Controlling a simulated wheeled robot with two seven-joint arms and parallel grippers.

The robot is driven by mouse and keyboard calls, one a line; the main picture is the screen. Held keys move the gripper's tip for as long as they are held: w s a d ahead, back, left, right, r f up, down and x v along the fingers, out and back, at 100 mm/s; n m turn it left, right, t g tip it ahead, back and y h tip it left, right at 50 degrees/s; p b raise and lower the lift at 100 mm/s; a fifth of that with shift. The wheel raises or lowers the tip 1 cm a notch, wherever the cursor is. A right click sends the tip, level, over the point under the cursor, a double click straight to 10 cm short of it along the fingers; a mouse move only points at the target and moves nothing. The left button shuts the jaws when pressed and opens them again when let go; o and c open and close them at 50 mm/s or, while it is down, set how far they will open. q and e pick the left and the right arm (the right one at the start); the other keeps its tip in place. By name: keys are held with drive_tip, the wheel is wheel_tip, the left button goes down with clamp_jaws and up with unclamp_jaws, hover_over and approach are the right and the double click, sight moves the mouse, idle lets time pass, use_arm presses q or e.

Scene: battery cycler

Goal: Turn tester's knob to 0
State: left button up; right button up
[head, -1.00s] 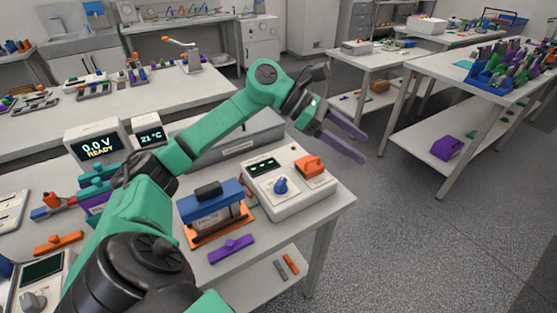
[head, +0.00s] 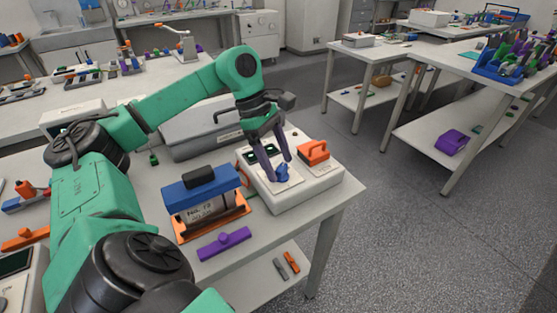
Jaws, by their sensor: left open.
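The tester (head: 311,188) is a white box near the right end of the bench, with small dark displays at its back. The fingers partly cover the displays and the panel marks, which are too small to read. My right gripper is not in view.
A blue-topped battery holder (head: 202,192) on an orange base stands left of the tester. A purple bar (head: 224,243) lies in front of it. A grey case (head: 200,130) is behind. The bench's right edge (head: 349,200) is close to the tester.

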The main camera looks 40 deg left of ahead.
use_arm(q)
drive_tip(key=shift+d+f, duration=0.15)
drive_tip(key=shift+f, duration=0.1)
clamp_jaws()
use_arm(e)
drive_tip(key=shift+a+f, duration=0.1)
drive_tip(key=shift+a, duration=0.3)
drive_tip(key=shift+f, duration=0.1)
